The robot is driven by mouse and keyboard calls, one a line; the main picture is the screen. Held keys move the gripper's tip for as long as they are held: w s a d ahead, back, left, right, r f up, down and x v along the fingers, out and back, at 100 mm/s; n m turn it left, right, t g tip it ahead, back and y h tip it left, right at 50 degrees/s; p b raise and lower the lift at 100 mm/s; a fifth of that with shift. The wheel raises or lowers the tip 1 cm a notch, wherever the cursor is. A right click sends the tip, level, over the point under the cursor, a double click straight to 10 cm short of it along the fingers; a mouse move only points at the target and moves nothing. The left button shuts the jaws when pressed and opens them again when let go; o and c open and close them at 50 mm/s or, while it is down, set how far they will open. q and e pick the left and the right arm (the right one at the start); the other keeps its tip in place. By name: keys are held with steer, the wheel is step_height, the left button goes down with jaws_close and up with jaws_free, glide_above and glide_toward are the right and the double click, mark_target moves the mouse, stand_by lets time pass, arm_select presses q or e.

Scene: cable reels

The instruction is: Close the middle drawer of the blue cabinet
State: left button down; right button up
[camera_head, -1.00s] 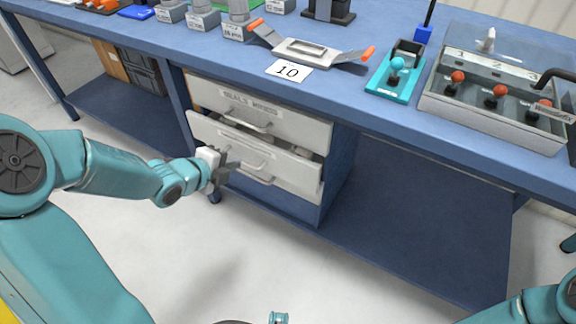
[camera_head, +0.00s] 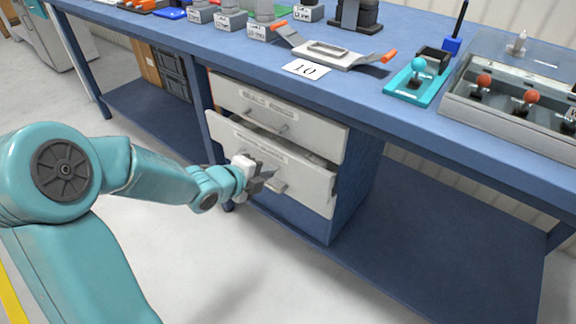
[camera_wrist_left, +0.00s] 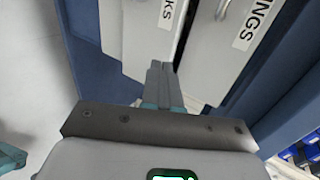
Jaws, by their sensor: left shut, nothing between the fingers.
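The blue cabinet (camera_head: 352,190) stands under the workbench, with light grey drawers. The middle drawer (camera_head: 307,185) sticks out past the top drawer (camera_head: 318,126), with a dark gap above its front. My left gripper (camera_head: 262,185) is shut and empty in front of the middle drawer, by its handle, and hides part of it. I cannot tell whether it touches. In the left wrist view, the shut fingers (camera_wrist_left: 161,82) point at two grey drawer fronts with partly visible labels. My right gripper is not in view.
The workbench top (camera_head: 375,100) overhangs the cabinet and carries a card marked 10 (camera_head: 306,69), a turquoise lever unit (camera_head: 412,88) and a box with red knobs (camera_head: 500,117). Dark crates (camera_head: 172,75) stand under the bench at left. The floor before the drawers is clear.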

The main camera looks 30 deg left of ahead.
arm_select(q)
steer(key=b, duration=0.1)
glide_toward(296, 156)
steer(key=w+f, duration=0.3)
steer(key=f, duration=0.1)
steer(key=shift+w+d, duration=0.1)
steer(key=shift+w, duration=0.05)
steer(key=shift+w+r, duration=0.1)
steer(key=shift+w, duration=0.5)
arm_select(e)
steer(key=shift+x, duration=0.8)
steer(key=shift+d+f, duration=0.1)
arm_select(q)
steer(key=shift+w+d+b, duration=0.15)
steer(key=shift+w+b, duration=0.35)
steer(key=shift+w, duration=0.9)
steer(key=shift+s, duration=0.1)
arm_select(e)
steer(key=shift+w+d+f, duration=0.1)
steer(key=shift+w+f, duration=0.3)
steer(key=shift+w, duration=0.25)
arm_select(q)
steer(key=shift+s, duration=0.1)
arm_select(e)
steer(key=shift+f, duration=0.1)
